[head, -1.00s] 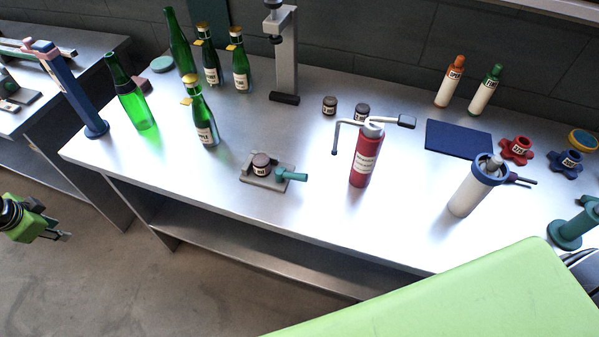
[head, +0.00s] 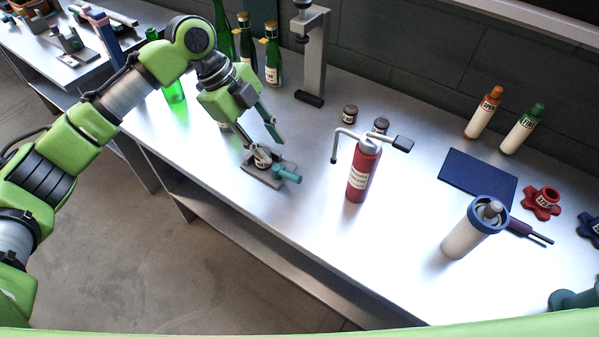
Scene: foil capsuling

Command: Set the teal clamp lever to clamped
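The teal clamp lever (head: 287,175) sticks out to the right from a small grey clamp base (head: 258,177) on the metal bench. My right gripper is out of view.
A red bottle (head: 362,172) with a bent spout stands right of the clamp. Green bottles (head: 272,55) stand behind my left arm. A white canister (head: 470,232) and a blue mat (head: 477,178) are farther right. The bench front edge is close to the clamp.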

